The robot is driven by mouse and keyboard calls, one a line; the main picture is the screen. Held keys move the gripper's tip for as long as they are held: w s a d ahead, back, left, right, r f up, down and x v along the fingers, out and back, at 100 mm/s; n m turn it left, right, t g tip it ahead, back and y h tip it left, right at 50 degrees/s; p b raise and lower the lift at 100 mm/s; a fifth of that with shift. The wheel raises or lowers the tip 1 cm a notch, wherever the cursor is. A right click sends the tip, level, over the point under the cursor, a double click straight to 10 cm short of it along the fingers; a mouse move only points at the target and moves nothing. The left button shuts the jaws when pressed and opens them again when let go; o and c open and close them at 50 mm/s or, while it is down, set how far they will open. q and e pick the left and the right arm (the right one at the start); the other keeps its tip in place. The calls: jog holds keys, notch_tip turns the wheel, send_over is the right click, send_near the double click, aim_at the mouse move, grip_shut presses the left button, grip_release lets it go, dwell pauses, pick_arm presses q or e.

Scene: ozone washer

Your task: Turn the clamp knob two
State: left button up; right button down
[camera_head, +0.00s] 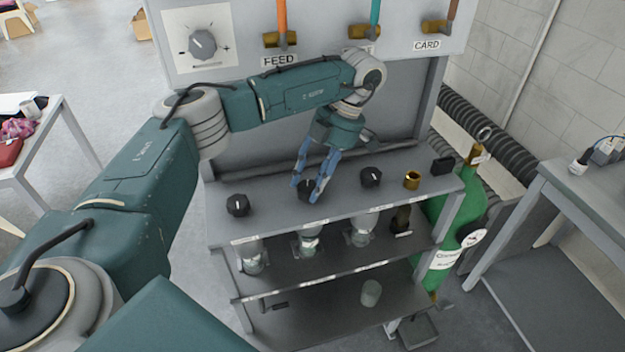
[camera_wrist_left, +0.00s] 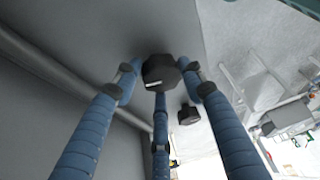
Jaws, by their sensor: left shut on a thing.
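Three black clamp knobs stand in a row on the grey shelf top (camera_head: 275,212). The middle knob (camera_head: 304,189) has the blue fingers of my left gripper (camera_head: 307,191) around it. The left knob (camera_head: 238,205) and the right knob (camera_head: 371,177) stand free on either side. In the left wrist view, the held knob (camera_wrist_left: 160,70) is dark and faceted with a short white mark on its edge. My left gripper (camera_wrist_left: 160,80) is shut on it, its fingers spread around its sides. Another black knob (camera_wrist_left: 188,115) shows just beyond. My right gripper is not in view.
A brass fitting (camera_head: 412,179) and a small black block (camera_head: 442,165) sit at the shelf's right end. Several clear vessels (camera_head: 310,241) hang below the knobs. A green gas cylinder (camera_head: 458,222) stands at the right. A grey panel rises behind.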

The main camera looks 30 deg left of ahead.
pick_arm(q)
jog(key=shift+s+a+n+g+h, duration=0.15)
jog(key=shift+n+g+h, duration=0.2)
jog(key=shift+n, duration=0.75)
jog(key=shift+f, duration=0.1)
jog(key=o, duration=1.1)
jog(key=shift+s, duration=0.2)
jog(key=shift+w, duration=0.2)
